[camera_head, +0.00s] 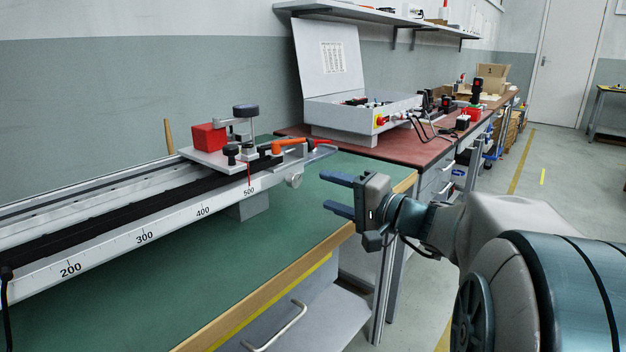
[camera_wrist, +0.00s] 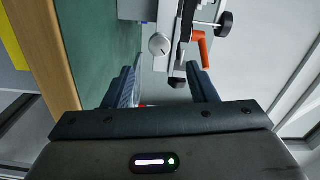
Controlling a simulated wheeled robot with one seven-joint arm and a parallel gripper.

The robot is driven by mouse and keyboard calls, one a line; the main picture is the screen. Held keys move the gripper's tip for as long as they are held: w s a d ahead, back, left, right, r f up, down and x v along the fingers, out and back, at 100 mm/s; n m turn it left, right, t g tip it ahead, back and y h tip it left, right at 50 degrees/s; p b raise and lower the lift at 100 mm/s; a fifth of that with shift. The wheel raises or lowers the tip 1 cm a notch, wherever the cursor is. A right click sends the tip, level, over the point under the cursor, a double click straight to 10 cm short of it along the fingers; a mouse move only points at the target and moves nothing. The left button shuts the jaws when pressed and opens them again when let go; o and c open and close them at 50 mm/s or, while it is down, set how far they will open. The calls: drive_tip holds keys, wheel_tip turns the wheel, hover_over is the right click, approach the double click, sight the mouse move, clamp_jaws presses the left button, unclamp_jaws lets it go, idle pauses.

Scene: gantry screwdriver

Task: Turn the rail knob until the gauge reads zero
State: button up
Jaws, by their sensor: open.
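A small silver round knob (camera_head: 294,180) is on the front side near the right end of the rail (camera_head: 122,245). It also shows in the wrist view (camera_wrist: 159,44), ahead of my fingers, with a line across its face. The rail has a printed scale, and a red pointer (camera_head: 249,172) stands near the 500 mark. I cannot make out a separate gauge. My gripper (camera_head: 337,193) is open and empty, to the right of the silver knob and apart from it. In the wrist view its fingers (camera_wrist: 162,84) are spread, with the knob beyond the gap.
The green bench (camera_head: 290,228) is clear in front of the rail. An open grey case (camera_head: 355,118) stands on the red bench behind.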

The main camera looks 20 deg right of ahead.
drive_tip(key=p+v, duration=0.1)
drive_tip(key=v, duration=0.5)
idle(0.3)
drive_tip(key=s+a+r+n+g+h+p, duration=0.15)
drive_tip(key=s+a+r+g+p, duration=0.35)
drive_tip(key=p, duration=0.5)
drive_tip(key=s+a+r+n+g+h+p, duration=0.1)
drive_tip(key=s+a+r+n+g+p, duration=0.15)
drive_tip(key=s+a+g+p, duration=0.55)
drive_tip(key=s+d+r+n+h+p, duration=0.1)
drive_tip(key=r+h+p, duration=0.3)
drive_tip(key=p, duration=0.6)
drive_tip(key=s+d+r+n+t+h+p, duration=0.1)
drive_tip(key=s+d+r+n+h+p, duration=0.1)
drive_tip(key=r+p, duration=0.6)
drive_tip(key=d+n+h+p, duration=0.1)
drive_tip(key=h+p, duration=0.1)
drive_tip(key=p, duration=0.1)
drive_tip(key=shift+d+r, duration=0.25)
drive_tip(key=shift+r, duration=0.05)
